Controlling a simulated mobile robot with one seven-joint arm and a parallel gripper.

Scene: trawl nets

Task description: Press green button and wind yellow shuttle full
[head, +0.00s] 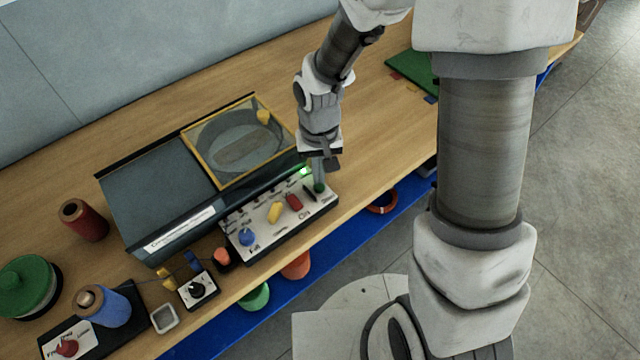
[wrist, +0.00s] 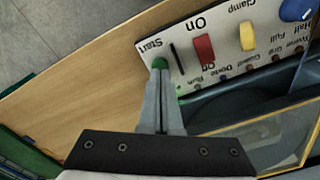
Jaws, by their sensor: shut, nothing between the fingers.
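The green button (head: 319,188), labelled Start, is at the right end of the white control panel (head: 262,232). My gripper (head: 326,168) is shut and empty, pointing down with its tips at the button. In the wrist view the closed fingertips (wrist: 160,78) overlap the button's (wrist: 159,63) lower edge; I cannot tell if it is pressed in. A small green lamp (head: 305,171) glows behind the button. A yellow-framed window (head: 190,150) covers the machine's winding bay. A small yellow part (head: 263,116) shows there; I cannot tell whether it belongs to the shuttle.
The panel also has a red On switch (wrist: 203,47), yellow Clamp switch (wrist: 247,36) and blue Half/Full knob (wrist: 296,9). Bare bench lies right of the panel.

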